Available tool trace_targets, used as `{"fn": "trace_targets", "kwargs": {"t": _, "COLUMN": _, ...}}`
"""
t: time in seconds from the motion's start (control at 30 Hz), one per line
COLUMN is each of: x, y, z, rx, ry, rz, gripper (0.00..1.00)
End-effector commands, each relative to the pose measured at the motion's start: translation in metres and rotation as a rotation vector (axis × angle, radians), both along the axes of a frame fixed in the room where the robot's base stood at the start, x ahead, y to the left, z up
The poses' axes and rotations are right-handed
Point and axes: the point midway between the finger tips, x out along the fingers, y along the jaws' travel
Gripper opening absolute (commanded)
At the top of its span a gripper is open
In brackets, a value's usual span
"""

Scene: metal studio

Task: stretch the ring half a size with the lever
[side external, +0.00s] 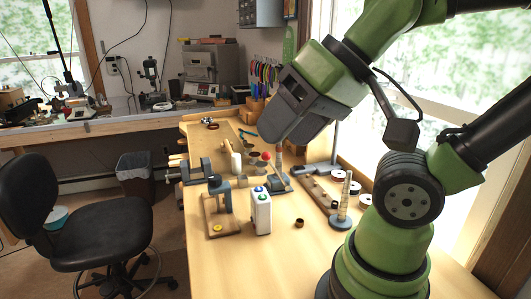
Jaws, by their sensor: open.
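My gripper (277,128) hangs above the bench, pointing down and left. It is open, and I see nothing between its fingers. Below it, towards the bench middle, stands a small device with a lever ending in a red ball knob (266,156). The device's blue-grey base (278,184) sits on the bench, with an upright tapered post beside the knob. The gripper is apart from the lever, higher up. A ring on the post is too small to make out. A small dark brown round piece (299,223) lies on the bench in front.
A white box (261,212) with coloured buttons and a small press on a wooden base (222,228) stand left of centre. A tapered stick on a round base (340,222) stands at right. A wooden rack (318,193) lies beside it. The front bench is mostly clear.

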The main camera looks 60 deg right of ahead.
Motion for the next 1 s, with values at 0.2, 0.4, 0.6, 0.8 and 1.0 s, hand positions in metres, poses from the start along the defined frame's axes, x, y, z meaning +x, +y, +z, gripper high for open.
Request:
{"fn": "trace_targets", "kwargs": {"t": 0.2, "x": 0.0, "y": 0.0, "z": 0.0, "rx": 0.0, "ry": 0.001, "rz": -0.002, "gripper": 0.42}}
{"fn": "trace_targets", "kwargs": {"t": 0.4, "x": 0.023, "y": -0.015, "z": 0.012, "rx": 0.055, "ry": 0.073, "rz": -0.166, "gripper": 0.0}}
{"fn": "trace_targets", "kwargs": {"t": 0.6, "x": 0.078, "y": -0.074, "z": 0.027, "rx": 0.214, "ry": 0.24, "rz": -0.617, "gripper": 0.0}}
{"fn": "trace_targets", "kwargs": {"t": 0.8, "x": 0.115, "y": -0.165, "z": 0.015, "rx": 0.401, "ry": 0.385, "rz": -1.12, "gripper": 0.0}}
{"fn": "trace_targets", "kwargs": {"t": 1.0, "x": 0.117, "y": -0.256, "z": -0.018, "rx": 0.579, "ry": 0.485, "rz": -1.576, "gripper": 0.0}}
